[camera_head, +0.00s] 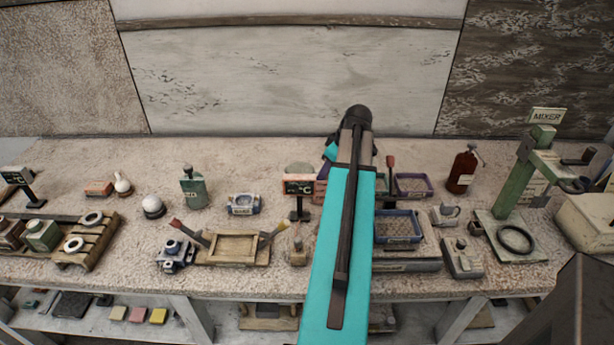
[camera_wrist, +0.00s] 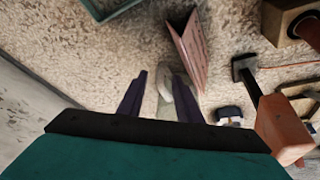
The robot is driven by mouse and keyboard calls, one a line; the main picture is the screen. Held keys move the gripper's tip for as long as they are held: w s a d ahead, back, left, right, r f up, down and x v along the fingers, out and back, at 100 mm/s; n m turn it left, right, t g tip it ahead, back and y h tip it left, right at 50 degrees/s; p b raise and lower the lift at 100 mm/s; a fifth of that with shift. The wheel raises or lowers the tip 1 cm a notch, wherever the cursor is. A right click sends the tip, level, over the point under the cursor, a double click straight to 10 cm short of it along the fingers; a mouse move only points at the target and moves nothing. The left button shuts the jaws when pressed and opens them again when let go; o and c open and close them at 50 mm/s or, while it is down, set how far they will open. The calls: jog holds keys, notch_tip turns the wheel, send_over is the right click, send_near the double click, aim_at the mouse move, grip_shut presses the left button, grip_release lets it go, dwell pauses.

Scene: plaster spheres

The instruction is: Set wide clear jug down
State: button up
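My gripper (camera_wrist: 161,82) shows in the wrist view as two dark purple fingers, set apart and pointing down toward the rough pale tabletop. A pale grey, partly see-through shape (camera_wrist: 168,84) shows between the fingers; it may be the wide clear jug, but its outline is too faint to be sure. I cannot tell whether the fingers touch it or whether it rests on the table. In the head view my teal arm hides the gripper and the spot below it.
A pinkish folded card (camera_wrist: 188,50) stands close to the right finger. A dark-based post (camera_wrist: 245,78) stands farther right. In the head view, a sign marked C (camera_head: 299,185) is left of my arm, a blue tray (camera_head: 398,228) right of it. A wall closes the table's back.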

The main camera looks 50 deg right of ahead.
jog(key=shift+x, duration=0.9)
jog(key=shift+c, duration=0.3)
grip_shut()
